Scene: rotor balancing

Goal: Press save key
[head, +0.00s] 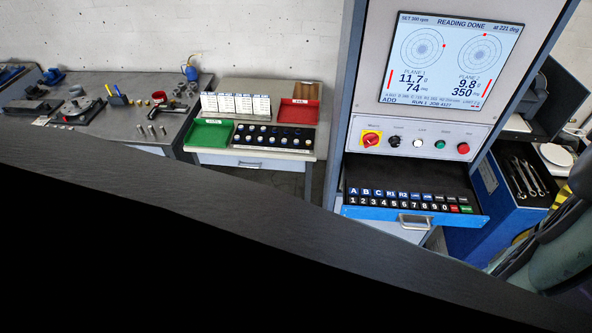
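The control cabinet's screen (450,58) reads "READING DONE", with plane 1 at 11.7 and 74 deg, and plane 2 at 9.8 and 350. Below it a blue-fronted drawer (368,213) is pulled out and holds a keyboard. Its upper row has blue keys A, B, C, R1, R2 and several dark keys; the lower row has number keys. A red key (453,209) and a green key (466,210) end the lower row. Their labels, and which key is save, are too small to read. My gripper is not in view.
A row of knobs and buttons (418,143) sits between screen and drawer. A bench with a green tray (209,134) and a red tray (299,112) stands left of the cabinet. A blue tool cart (507,213) with wrenches stands right. A large dark shape covers the lower foreground.

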